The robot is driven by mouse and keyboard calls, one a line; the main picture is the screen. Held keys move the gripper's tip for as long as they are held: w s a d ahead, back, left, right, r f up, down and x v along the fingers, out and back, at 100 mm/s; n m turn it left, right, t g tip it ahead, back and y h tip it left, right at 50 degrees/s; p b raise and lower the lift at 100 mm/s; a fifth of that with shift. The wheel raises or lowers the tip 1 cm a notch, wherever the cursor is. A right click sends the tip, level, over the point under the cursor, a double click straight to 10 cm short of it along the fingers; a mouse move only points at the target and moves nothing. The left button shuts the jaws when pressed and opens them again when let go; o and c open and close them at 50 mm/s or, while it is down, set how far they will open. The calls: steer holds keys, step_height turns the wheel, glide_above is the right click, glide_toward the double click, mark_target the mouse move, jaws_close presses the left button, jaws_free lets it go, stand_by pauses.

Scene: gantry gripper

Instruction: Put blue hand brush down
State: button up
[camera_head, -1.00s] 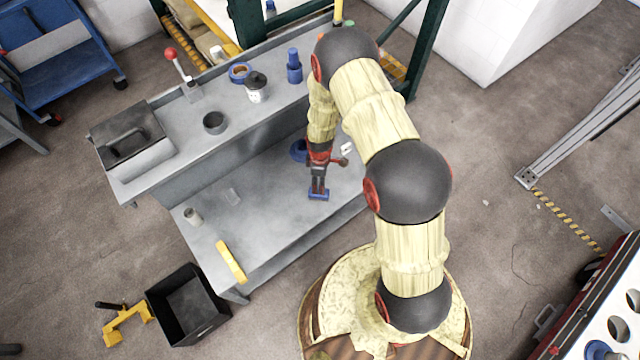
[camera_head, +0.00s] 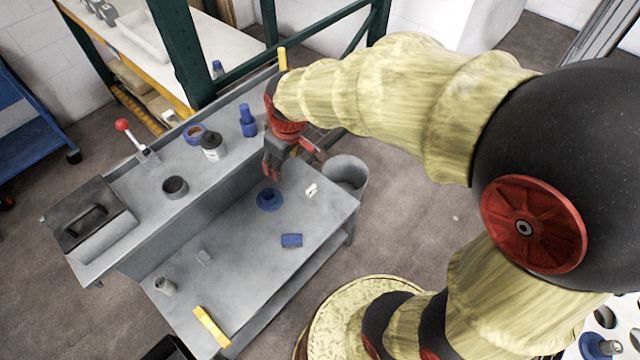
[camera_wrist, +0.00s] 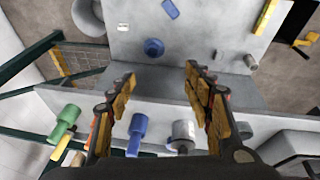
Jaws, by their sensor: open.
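The blue hand brush (camera_head: 291,240) lies on the lower grey bench top, near its front right edge. It shows as a small blue block; its bristles cannot be made out. In the wrist view the brush (camera_wrist: 170,9) is at the top edge, beyond my fingertips. My gripper (camera_head: 272,172) is up and back from the brush, near the raised shelf, and apart from it. In the wrist view my gripper (camera_wrist: 160,78) has its two fingers spread with nothing between them.
A blue round object (camera_head: 269,200) and a small white item (camera_head: 311,190) lie near the brush. A yellow tool (camera_head: 212,326) is at the front left. The raised shelf holds a blue bottle (camera_head: 248,121), a dark-lidded jar (camera_head: 213,147) and a red-knobbed lever (camera_head: 135,139). A grey bin (camera_head: 346,174) stands at right.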

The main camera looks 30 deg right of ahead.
steer(key=s+r+m+t, duration=0.1)
steer(key=s+r+m, duration=0.1)
steer(key=s+r, duration=0.3)
steer(key=s+r+m+t, duration=0.1)
steer(key=s+r+m, duration=0.2)
steer(key=s, duration=0.9)
step_height(320, 180, up, 4)
steer(key=shift+s+f, duration=0.25)
steer(key=shift+o, duration=0.6)
